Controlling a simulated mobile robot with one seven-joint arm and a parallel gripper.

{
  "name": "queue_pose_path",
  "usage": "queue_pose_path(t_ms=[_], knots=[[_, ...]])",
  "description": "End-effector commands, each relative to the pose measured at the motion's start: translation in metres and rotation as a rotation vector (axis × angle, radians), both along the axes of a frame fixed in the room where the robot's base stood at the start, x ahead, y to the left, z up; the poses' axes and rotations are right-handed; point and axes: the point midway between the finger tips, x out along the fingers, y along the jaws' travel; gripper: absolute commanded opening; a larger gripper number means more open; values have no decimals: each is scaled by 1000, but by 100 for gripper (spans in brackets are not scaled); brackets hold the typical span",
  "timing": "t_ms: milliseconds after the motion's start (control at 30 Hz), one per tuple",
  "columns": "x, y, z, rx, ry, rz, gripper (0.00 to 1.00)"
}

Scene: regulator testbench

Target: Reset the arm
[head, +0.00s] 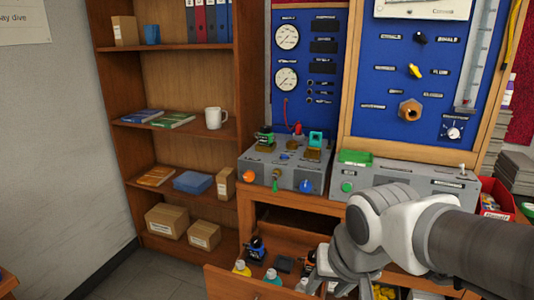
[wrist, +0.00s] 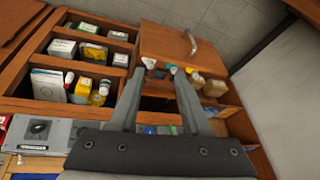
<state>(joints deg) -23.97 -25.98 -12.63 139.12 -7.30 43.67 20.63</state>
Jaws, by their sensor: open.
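My gripper (wrist: 158,88) is open in the wrist view, with its two grey fingers spread and nothing between them. In the head view my white and grey arm reaches in from the right. The gripper there (head: 325,280) hangs low over the open drawer (head: 228,284), partly hidden by the arm.
The testbench with its blue gauge panel (head: 304,120) and grey control boxes (head: 410,183) stands behind the arm. A wooden shelf (head: 180,70) with books, a white mug (head: 215,117) and cartons is at left. The floor (head: 175,278) before the shelf is clear.

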Motion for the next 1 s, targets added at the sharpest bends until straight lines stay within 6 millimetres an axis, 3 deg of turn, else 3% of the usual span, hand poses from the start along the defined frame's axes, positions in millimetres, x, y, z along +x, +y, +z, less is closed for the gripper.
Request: queue_pose_path(t_ms=[100, 433, 500, 833, 1000], knots=[[-19, -19, 16, -22, -42, 10, 47], [-61, -42, 36, -123, -111, 49, 47], [-61, -41, 58, -124, -108, 58, 47], [-60, -41, 128, -121, -107, 57, 47], [-60, -41, 156, -121, -106, 57, 47]])
